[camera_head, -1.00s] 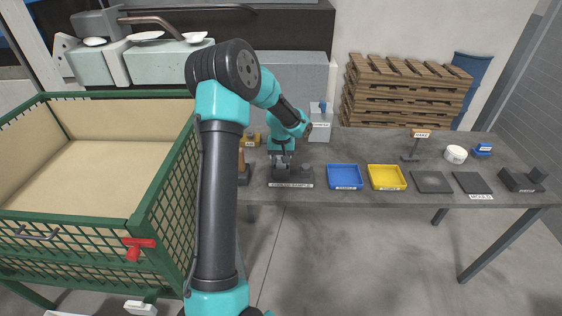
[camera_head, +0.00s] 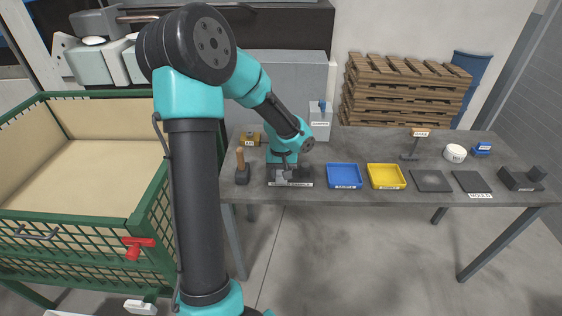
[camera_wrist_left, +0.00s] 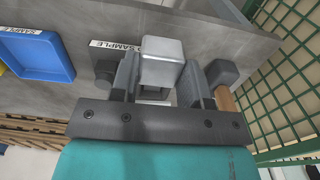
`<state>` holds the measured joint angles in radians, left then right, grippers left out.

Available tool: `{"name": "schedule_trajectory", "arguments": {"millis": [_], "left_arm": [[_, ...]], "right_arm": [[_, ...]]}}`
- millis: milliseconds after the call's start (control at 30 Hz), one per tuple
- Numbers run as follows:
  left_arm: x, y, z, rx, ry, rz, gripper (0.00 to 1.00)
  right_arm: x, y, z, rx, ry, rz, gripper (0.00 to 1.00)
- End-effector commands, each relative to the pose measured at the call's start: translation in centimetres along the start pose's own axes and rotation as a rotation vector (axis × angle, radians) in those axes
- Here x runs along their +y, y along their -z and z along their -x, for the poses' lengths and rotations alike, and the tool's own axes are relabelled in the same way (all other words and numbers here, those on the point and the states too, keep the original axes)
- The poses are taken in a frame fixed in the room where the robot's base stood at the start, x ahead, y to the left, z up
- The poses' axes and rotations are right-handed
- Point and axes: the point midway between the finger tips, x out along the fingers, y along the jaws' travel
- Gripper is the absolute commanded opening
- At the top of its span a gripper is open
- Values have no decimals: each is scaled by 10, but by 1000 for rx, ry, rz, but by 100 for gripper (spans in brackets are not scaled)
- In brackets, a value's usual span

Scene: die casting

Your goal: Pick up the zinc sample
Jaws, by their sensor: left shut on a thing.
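The zinc sample is a small silver-grey block (camera_wrist_left: 162,62) between my left gripper's fingers in the left wrist view. My left gripper (camera_head: 287,171) is shut on it, over the dark stand with the "cooled sample" label (camera_head: 291,184) at the table's left part. The fingers also show on both sides of the block in the left wrist view (camera_wrist_left: 160,85). In the head view the block is small and largely hidden by the gripper. I cannot tell whether it still touches the stand. My right gripper is not in view.
A wooden-handled hammer (camera_head: 241,168) stands close left of the gripper. Blue tray (camera_head: 344,176) and yellow tray (camera_head: 386,177) lie to the right, then dark plates (camera_head: 431,181). A grey container (camera_head: 319,122) stands behind. A green mesh crate (camera_head: 150,212) is left of the table.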

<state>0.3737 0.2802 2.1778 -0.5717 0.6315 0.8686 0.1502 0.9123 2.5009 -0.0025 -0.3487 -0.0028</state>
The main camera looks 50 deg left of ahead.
Motion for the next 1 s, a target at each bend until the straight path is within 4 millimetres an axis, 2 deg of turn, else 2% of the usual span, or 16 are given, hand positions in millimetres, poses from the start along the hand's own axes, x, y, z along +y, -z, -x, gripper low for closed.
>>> {"name": "schedule_trajectory", "arguments": {"millis": [100,300,1000], "left_arm": [[1,-21,2,0,0,-4,7],[3,-38,4,1,-1,-1,7],[3,-40,4,1,-1,-1,7]], "right_arm": [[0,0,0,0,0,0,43],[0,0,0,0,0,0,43],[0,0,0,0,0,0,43]]}}
